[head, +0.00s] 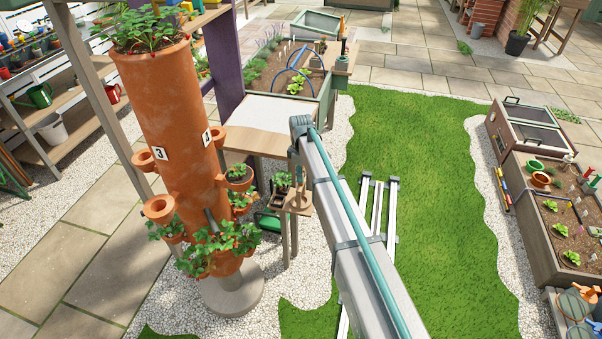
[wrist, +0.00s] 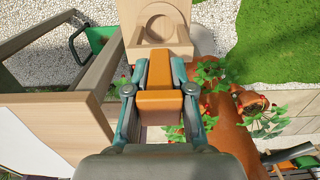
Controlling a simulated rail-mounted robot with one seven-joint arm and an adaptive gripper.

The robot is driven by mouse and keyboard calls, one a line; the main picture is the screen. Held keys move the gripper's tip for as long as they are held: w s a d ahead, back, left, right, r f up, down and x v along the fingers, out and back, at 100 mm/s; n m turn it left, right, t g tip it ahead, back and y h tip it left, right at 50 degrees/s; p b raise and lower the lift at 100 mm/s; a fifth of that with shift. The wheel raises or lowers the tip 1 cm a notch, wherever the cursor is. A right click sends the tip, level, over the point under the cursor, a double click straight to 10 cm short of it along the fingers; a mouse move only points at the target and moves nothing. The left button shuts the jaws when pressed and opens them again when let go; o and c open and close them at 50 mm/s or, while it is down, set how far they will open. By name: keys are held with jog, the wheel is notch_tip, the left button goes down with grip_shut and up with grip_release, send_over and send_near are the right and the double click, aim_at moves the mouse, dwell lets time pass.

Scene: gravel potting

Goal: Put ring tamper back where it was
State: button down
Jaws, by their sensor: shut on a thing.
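My gripper (wrist: 160,76) is shut on an orange block-like handle (wrist: 159,104), which I take to be the ring tamper's. The handle sits between the two teal-and-grey fingers in the wrist view. I cannot tell whether these wooden parts belong to the tamper or to something below. In the head view, my arm reaches toward the small wooden shelf (head: 299,209) beside the tower; the gripper and tamper are too small and covered to make out.
A terracotta strawberry tower (head: 175,110) stands close left of the arm, and its plants come close to my gripper on the right in the wrist view. A potted seedling (head: 282,180) stands by the shelf. A wooden workbench (head: 257,142) is behind. Open lawn (head: 430,150) lies right.

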jog(key=shift+f, duration=0.15)
jog(key=c, duration=1)
grip_release()
notch_tip(320, 180, up, 12)
jog(key=b, duration=0.2)
jog(key=shift+b, duration=0.35)
